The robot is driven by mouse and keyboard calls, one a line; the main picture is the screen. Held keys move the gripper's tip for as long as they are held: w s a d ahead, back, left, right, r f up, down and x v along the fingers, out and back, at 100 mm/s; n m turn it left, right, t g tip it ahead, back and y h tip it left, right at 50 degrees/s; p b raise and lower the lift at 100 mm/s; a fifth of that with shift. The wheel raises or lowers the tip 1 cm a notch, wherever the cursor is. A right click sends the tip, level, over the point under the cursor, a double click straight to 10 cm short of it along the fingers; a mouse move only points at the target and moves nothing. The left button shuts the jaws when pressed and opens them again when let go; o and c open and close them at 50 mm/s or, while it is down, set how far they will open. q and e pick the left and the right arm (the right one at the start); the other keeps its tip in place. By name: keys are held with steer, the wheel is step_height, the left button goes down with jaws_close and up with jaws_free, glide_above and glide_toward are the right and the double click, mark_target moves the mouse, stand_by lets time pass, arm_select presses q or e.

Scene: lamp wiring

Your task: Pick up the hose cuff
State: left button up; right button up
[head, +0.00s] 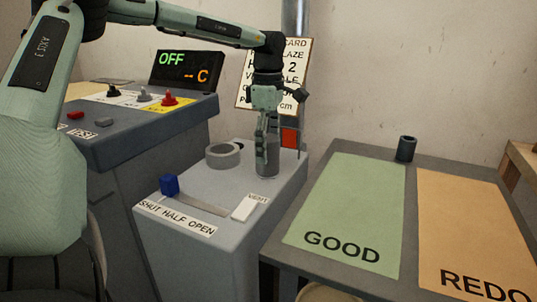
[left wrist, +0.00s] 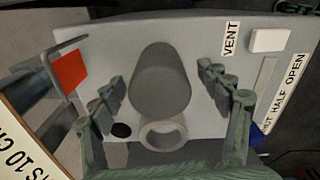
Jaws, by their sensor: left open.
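A smooth grey cylinder, which looks like the hose cuff (head: 267,168), stands upright on the grey cabinet top (head: 200,180). In the left wrist view the cuff (left wrist: 160,80) lies between the spread fingers, with a gap on both sides. My left gripper (head: 267,145) points down over it from above and is open. In the head view its fingers hide part of the cuff. A short grey ring (head: 223,155) sits to the left of the gripper; it shows below the cuff in the wrist view (left wrist: 163,134). My right gripper is not in view.
A blue-knobbed slider (head: 169,185) and a white button (head: 244,208) are at the cabinet's front. An orange-red block (head: 290,137) in a bracket stands behind the gripper. At right, a table with GOOD (head: 345,210) and REDO (head: 470,230) areas bears a dark cup (head: 406,148).

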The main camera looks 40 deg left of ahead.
mark_target(268, 156)
arm_select(q)
step_height(268, 156, down, 3)
steer(key=shift+f, duration=0.15)
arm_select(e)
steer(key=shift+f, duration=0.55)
arm_select(q)
steer(key=shift+c, duration=0.2)
steer(key=c, duration=1.3)
